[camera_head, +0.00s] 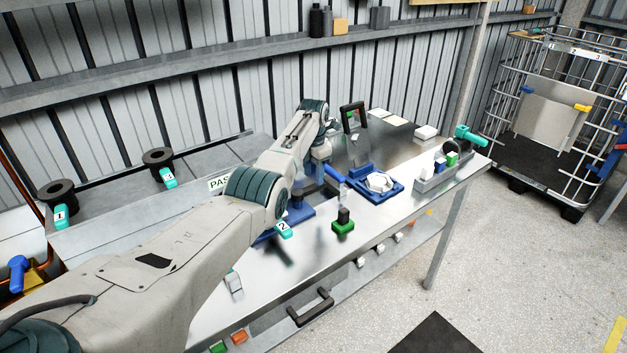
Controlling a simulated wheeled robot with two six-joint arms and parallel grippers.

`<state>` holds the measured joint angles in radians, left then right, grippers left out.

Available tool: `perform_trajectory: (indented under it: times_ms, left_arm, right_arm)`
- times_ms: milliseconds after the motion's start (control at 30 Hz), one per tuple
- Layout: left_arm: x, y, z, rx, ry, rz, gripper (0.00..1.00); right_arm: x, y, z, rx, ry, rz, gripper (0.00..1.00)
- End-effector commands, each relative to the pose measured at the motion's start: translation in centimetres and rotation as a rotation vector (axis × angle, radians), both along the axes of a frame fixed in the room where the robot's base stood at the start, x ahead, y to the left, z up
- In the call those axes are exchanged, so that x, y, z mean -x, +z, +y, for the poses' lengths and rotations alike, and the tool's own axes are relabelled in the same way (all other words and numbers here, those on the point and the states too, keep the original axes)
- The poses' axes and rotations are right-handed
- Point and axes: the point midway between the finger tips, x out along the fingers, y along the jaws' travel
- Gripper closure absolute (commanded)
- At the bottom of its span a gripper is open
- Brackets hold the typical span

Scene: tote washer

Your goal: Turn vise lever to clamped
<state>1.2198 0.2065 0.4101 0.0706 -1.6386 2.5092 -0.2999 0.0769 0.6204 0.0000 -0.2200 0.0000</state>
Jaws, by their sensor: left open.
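A blue vise (298,214) stands on the metal bench, partly hidden behind my left arm. A blue bar that looks like its lever (334,174) sticks up at its right side. My left arm reaches in from the left, rises over the bench and bends down at the wrist. My left gripper (323,180) is at the vise, close to the bar. It is open, but its fingertips are small and partly hidden, so I cannot tell whether they touch the lever. What the vise jaws hold is hidden. My right gripper is out of view.
Right of the vise are a green-based black block (343,224), a blue fixture (377,187) with a white part, and a grey bin (447,172) of small parts. A dark screen (354,117) stands behind. The bench front is mostly clear. A wire cage (510,95) stands far right.

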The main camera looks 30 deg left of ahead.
Motion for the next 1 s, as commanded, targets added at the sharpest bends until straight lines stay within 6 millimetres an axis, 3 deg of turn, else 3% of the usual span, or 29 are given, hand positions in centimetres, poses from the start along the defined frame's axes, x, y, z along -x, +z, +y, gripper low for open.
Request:
perform_trajectory:
  times_ms: [200, 400, 1000]
  left_arm:
    - [-0.1, 4.3, 0.1, -0.001, 0.001, -0.006, 0.55]
    - [-0.1, 6.6, 0.1, -0.001, 0.002, -0.003, 0.55]
    - [0.0, 7.0, 0.1, 0.000, 0.002, -0.001, 0.55]
  right_arm:
    - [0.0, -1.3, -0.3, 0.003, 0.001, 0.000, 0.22]
    - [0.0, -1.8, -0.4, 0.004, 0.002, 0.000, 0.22]
    - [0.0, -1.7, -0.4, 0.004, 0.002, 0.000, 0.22]
